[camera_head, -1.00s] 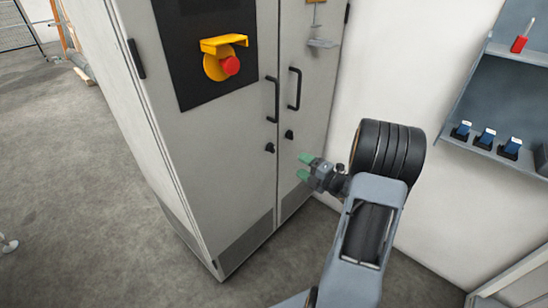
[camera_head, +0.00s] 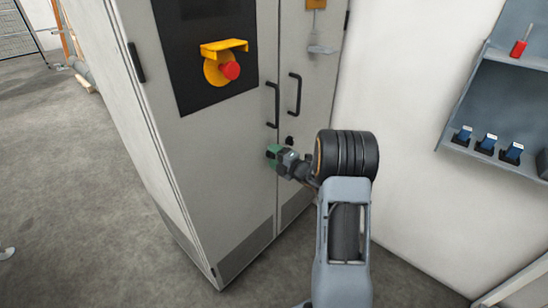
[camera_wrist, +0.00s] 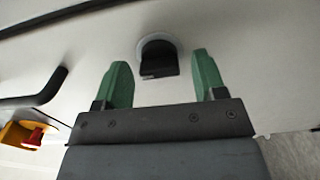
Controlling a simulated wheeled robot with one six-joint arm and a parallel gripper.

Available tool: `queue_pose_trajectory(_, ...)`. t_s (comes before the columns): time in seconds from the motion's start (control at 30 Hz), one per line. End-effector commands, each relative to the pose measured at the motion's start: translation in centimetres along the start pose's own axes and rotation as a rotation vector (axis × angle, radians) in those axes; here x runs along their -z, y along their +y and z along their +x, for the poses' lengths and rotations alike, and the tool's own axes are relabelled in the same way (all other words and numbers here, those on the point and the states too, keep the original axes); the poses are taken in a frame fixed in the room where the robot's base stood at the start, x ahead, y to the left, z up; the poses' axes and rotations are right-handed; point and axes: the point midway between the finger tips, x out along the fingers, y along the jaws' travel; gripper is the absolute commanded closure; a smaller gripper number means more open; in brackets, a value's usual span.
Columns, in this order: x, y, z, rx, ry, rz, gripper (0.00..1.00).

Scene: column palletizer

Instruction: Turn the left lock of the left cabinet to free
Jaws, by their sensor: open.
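The left lock of the cabinet is a small black knob (camera_wrist: 158,60) on a pale round base in the wrist view. It sits just beyond and between the two green fingertips of my gripper (camera_wrist: 162,78), which is open and empty. A gap shows on each side of the knob. In the head view my gripper (camera_head: 273,154) is at the left door of the grey cabinet (camera_head: 225,170), and it hides the left lock. Whether the fingertips touch the door I cannot tell. The right lock (camera_head: 290,141) is a black knob on the right door.
Black handles stand out above the locks, on the left door (camera_head: 272,104) and the right door (camera_head: 295,95). A yellow-shrouded red emergency stop (camera_head: 231,70) juts from the left door's black panel. A wall shelf (camera_head: 480,105) is at right.

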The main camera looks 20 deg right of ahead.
Motion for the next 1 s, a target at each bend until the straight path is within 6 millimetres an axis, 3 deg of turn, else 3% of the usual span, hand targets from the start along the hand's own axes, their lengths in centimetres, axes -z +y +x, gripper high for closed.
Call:
queue_pose_trajectory(0.33,0.03,-0.03,0.23,0.001,0.000,0.000,0.37)
queue_pose_trajectory(0.83,0.02,-0.02,0.20,0.001,0.000,0.000,0.85)
queue_pose_trajectory(1.0,0.03,-0.03,0.20,0.001,0.000,0.009,0.85)
